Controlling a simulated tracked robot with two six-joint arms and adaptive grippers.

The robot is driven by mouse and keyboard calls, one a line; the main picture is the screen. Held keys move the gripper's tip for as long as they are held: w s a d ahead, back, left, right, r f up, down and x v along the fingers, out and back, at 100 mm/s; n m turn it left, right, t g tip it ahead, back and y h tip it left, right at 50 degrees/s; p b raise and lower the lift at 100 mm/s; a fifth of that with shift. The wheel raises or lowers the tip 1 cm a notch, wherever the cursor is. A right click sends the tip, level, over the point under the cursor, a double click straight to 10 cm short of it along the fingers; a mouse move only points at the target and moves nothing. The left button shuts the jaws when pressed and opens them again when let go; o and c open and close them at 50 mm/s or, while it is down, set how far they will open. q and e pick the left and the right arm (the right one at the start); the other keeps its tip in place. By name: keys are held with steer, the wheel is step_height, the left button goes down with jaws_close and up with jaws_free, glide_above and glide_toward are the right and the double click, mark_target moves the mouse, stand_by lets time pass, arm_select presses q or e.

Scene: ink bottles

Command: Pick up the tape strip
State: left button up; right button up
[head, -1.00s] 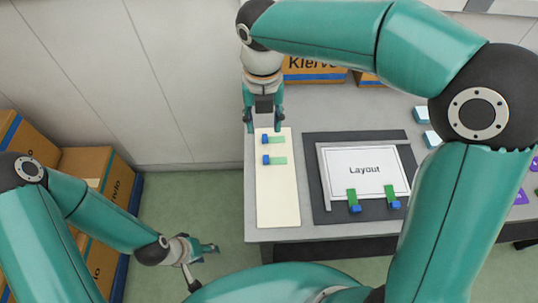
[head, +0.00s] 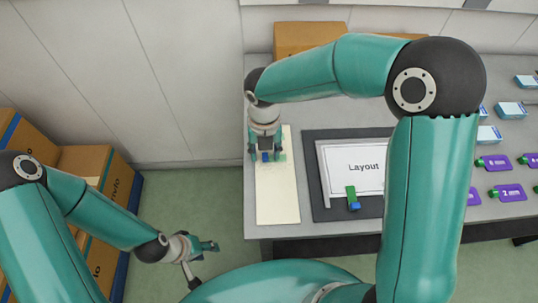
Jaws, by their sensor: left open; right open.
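A tape strip, green with a blue tab (head: 266,157), lies on the cream board (head: 277,205) near its far end. My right gripper (head: 266,159) is open above this strip, with its fingers on either side of the blue tab. I cannot tell whether the fingers touch it. The other strip on the board is hidden behind the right gripper. Another green and blue strip (head: 352,196) lies on the lower edge of the Layout sheet (head: 360,168). My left gripper (head: 212,247) is open and empty, off the table at the lower left.
The Layout sheet lies on a dark mat (head: 318,205) on the grey table (head: 300,232). Purple labels (head: 510,191) and small light boxes (head: 489,135) stand at the right. My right arm covers part of the mat. Cardboard boxes (head: 308,37) stand behind.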

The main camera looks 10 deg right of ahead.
mark_target(265, 154)
steer(key=c, duration=0.8)
step_height(265, 154, up, 20)
steer(key=shift+p, duration=0.4)
stand_by(0.4)
